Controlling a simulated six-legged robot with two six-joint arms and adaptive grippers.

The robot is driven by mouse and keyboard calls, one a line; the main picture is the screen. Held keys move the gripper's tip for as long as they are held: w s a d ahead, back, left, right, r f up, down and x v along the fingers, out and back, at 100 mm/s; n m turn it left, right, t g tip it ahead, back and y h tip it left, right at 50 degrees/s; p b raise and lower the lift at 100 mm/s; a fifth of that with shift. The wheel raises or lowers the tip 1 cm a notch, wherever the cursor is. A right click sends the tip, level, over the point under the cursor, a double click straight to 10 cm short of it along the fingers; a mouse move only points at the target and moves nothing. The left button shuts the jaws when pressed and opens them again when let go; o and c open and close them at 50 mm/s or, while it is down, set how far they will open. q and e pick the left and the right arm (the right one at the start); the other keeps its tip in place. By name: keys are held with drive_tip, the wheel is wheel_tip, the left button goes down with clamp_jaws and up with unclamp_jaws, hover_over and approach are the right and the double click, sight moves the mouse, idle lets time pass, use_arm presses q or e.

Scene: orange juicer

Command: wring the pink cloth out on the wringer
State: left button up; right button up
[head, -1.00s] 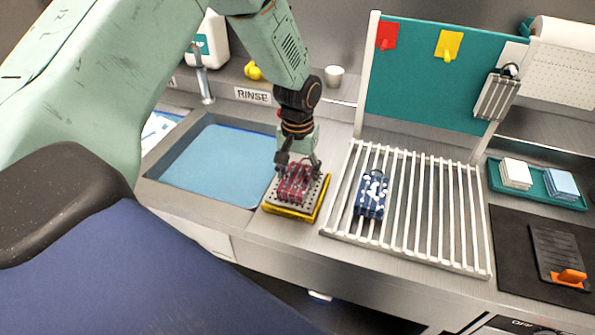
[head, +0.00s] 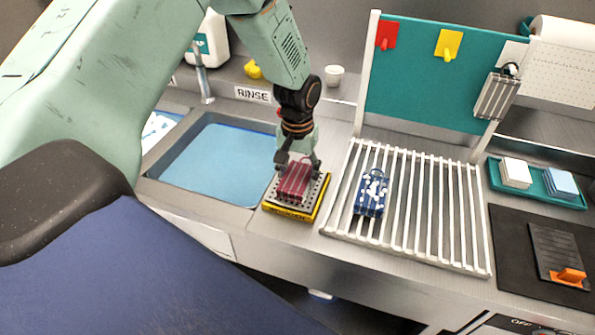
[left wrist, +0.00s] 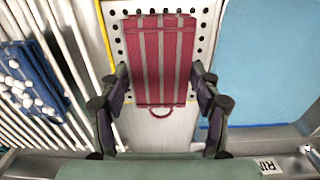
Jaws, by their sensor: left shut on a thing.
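The pink cloth (head: 294,182), dark pink with paler stripes, is a folded block on the wringer (head: 318,199), a perforated metal plate on a yellow base. In the left wrist view the cloth (left wrist: 166,58) lies over the plate (left wrist: 115,38), with a thin loop at its near edge. My left gripper (head: 298,162) points down at the cloth, with a finger on each side. It is shut on the cloth, and in the left wrist view its fingertips (left wrist: 161,76) sit at the cloth's sides. My right gripper is not in view.
A sink of blue water (head: 215,165) lies left of the wringer. A white slatted rack (head: 428,210) with a blue spotted cloth (head: 371,193) is close on the right. A teal board (head: 428,75) with red and yellow hooks stands behind it. A teal tray (head: 546,194) is farther right.

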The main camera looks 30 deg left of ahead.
use_arm(q)
drive_tip(key=shift+r+p, duration=3.1)
drive_tip(key=shift+r, duration=0.35)
drive_tip(key=shift+f, duration=0.1)
